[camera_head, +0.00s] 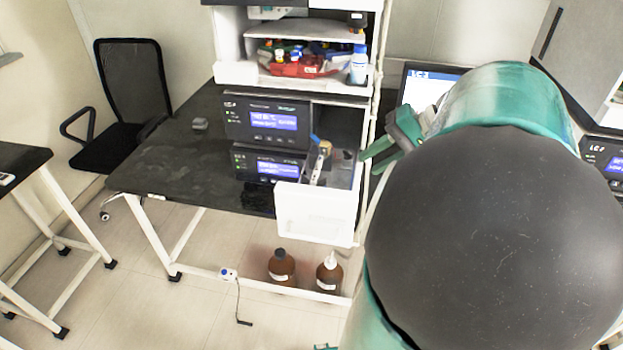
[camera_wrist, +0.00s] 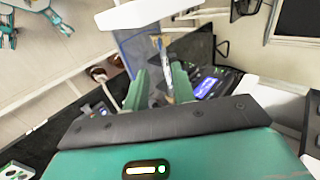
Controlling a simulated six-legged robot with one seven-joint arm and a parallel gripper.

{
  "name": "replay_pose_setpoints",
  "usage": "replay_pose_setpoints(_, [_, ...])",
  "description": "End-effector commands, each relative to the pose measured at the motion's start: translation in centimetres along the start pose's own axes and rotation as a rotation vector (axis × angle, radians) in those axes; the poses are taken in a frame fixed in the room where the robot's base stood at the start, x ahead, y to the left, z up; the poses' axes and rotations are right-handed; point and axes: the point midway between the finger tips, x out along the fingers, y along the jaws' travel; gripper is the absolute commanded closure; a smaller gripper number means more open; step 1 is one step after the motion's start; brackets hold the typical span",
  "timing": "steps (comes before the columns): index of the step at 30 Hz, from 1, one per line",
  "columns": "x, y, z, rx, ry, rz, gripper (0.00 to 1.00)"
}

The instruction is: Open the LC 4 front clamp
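An open compartment (camera_head: 338,128) sits on the right side of an instrument stack with blue displays. Its white door (camera_head: 315,212) is swung or pulled out toward me. A slim upright column-like part (camera_head: 320,162) with a blue tip and a tan block stands in it; this is probably where the clamp sits, but the clamp's shape is too small to tell. My gripper (camera_head: 378,158) has green fingers just right of the compartment. In the wrist view my gripper (camera_wrist: 158,80) is open, and the column part (camera_wrist: 165,68) shows beyond and between the fingers, apparently untouched. The LC number on this stack is unreadable.
A shelf with a red tray (camera_head: 298,66) and bottles is above the stack. A white frame post (camera_head: 370,110) stands close to my gripper. A monitor (camera_head: 428,88) and another instrument (camera_head: 604,158) are at right. Two brown bottles (camera_head: 282,267) stand below. The black bench (camera_head: 165,165) is mostly clear at left.

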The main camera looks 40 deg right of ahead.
Motion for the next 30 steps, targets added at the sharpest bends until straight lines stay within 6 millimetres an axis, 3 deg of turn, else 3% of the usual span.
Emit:
replay_pose_setpoints(18, [11.0,0.2,0.1,0.002,-0.005,0.000,0.74])
replay_pose_setpoints(24, [12.9,0.1,0.1,0.001,-0.002,0.000,0.74])
replay_pose_setpoints(30, [13.2,0.0,0.0,0.001,-0.001,0.000,0.74])
